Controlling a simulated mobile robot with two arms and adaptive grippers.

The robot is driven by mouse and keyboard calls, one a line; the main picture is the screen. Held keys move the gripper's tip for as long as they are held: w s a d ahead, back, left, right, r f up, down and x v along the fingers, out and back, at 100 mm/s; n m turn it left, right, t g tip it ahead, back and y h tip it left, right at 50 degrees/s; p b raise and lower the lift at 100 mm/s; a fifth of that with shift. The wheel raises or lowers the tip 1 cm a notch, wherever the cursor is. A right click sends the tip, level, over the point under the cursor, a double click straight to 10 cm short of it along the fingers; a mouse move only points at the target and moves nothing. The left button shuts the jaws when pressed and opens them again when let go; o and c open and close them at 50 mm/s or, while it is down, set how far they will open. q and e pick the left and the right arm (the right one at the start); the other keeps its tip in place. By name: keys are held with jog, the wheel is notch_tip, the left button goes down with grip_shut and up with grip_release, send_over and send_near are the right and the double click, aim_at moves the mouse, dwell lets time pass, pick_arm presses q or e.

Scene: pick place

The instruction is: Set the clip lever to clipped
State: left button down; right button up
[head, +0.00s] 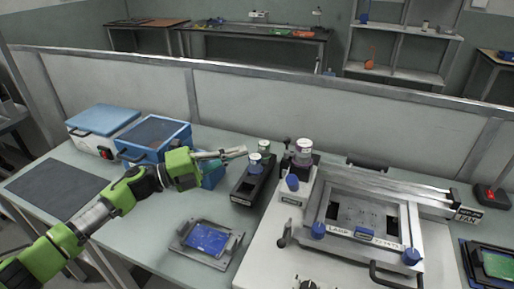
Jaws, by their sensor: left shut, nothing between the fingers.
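My left gripper (240,152) reaches in from the left and hangs over the bench, its fingers together and empty, pointing right. A black holder with small bottles (258,178) stands just right of and below the fingertips. Further right is a pale machine with a metal frame (400,196). A small dark lever (284,233) sticks up at the machine's left side, apart from the gripper. Blue knobs (318,230) sit on the frame's front corners. I cannot tell which part is the clip lever or how it is set. My right gripper is out of view.
A blue circuit board in a grey fixture (207,239) lies in front. A blue box (154,136) and a white box with blue lid (103,120) stand at back left. A low partition (250,100) closes the bench's rear. A dark mat (55,185) lies left.

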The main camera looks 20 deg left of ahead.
pick_arm(q)
jog(key=shift+v, duration=1.45)
